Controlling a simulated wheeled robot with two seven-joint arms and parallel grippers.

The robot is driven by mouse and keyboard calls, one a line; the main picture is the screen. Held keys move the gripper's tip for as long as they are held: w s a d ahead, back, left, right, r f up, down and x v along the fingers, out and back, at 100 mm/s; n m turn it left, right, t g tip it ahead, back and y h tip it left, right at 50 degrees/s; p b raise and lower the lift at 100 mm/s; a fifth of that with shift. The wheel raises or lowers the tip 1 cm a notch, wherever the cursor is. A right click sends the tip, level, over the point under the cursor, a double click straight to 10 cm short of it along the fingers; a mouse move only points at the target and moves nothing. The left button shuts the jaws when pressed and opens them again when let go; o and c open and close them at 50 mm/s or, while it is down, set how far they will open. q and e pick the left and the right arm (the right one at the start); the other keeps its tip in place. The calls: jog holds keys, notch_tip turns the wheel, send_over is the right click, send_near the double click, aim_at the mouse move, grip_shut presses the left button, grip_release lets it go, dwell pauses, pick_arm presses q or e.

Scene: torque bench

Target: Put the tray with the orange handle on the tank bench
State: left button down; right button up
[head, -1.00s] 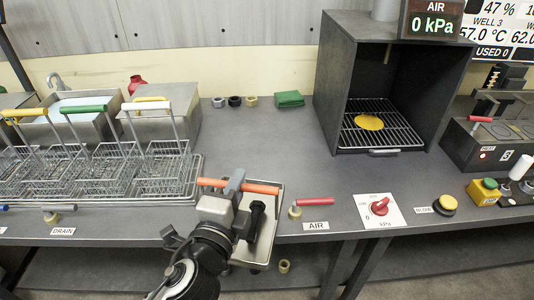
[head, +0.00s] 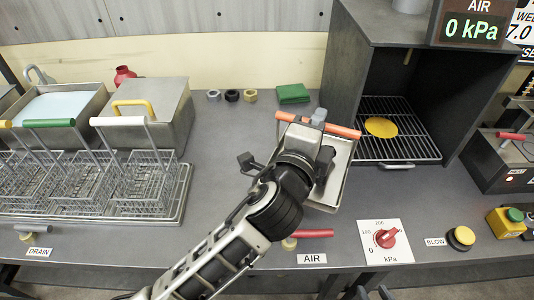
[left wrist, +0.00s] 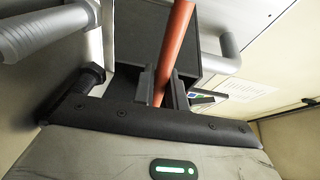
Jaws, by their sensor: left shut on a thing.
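My left gripper (head: 318,120) is shut on the orange handle (head: 346,131) of a shallow metal tray (head: 342,160). In the left wrist view the orange handle (left wrist: 178,35) runs between the two fingers (left wrist: 163,88). The tray shows over the bench (head: 225,150), left of the open dark chamber and behind the red AIR lever. My gripper and wrist hide part of it. I cannot tell whether its underside touches the bench. My right gripper is not clearly in view.
The chamber (head: 350,60) holds a wire rack (head: 400,148) with a yellow disc. Wire baskets (head: 145,185) and metal tanks (head: 160,115) stand at left. Bare bench lies between baskets and tray. The red dial (head: 386,238) is at front.

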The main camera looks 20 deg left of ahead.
aim_at(277, 119)
pick_arm(q)
jog(key=w+a+f, duration=0.1)
jog(key=a, duration=0.1)
jog(key=w+a+f, duration=0.1)
jog(key=a, duration=0.2)
jog(key=w+a+f, duration=0.1)
jog(key=w+a, duration=0.1)
jog(key=a, duration=0.1)
jog(key=shift+f, duration=0.25)
jog(key=w+a+f+b, duration=0.2)
jog(key=a+f, duration=0.2)
jog(key=f, duration=0.5)
jog(key=shift+w+a, duration=0.2)
jog(key=shift+w, duration=0.05)
pick_arm(e)
jog(key=shift+a+f, duration=0.3)
jog(key=shift+f, duration=0.15)
pick_arm(q)
jog(key=shift+b, duration=0.3)
jog(key=shift+f, duration=0.15)
jog(key=c, duration=1.4)
grip_release()
jog(key=shift+f, duration=0.15)
jog(key=shift+s, duration=0.1)
pick_arm(e)
jog(key=shift+s+f+m, duration=0.1)
jog(key=shift+s+m, duration=0.05)
jog(key=shift+m, duration=0.15)
